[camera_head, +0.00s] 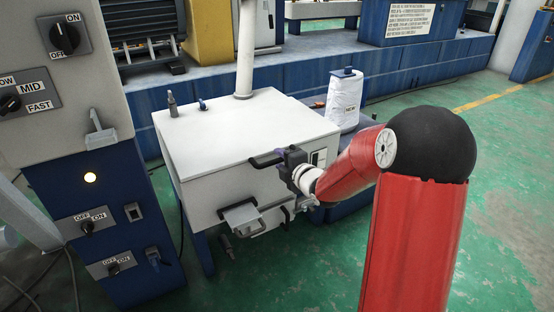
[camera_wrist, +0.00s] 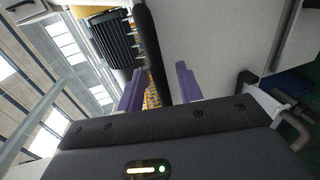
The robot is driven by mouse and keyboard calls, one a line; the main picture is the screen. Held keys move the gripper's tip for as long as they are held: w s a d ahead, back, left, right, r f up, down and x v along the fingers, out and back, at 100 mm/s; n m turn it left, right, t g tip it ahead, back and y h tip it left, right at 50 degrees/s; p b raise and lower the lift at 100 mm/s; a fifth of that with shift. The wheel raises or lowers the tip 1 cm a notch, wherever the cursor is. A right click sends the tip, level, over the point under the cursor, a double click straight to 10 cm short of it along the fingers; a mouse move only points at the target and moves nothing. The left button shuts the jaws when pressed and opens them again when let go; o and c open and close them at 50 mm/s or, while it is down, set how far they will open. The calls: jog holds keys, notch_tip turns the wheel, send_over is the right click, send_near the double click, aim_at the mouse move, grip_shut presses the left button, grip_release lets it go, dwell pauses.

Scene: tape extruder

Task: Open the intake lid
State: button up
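The intake lid (camera_head: 235,125) is the flat white top of the white box, lying closed. Its black bar handle (camera_head: 262,160) is at the front edge, and the handle also shows in the wrist view (camera_wrist: 150,45) as a long dark bar. My gripper (camera_head: 281,156) is at the right part of this handle. In the wrist view, its two purple fingers (camera_wrist: 160,85) stand apart, with the handle bar between them and a gap visible beside it. The contact at the fingertips is not clear.
A blue control cabinet (camera_head: 108,195) with switches stands left of the box. A small grey chute (camera_head: 243,216) juts from the box front. Green floor is free at right.

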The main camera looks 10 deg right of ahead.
jog(key=shift+x, duration=1.45)
jog(key=shift+s+f, duration=0.1)
jog(key=shift+f, duration=0.05)
grip_shut()
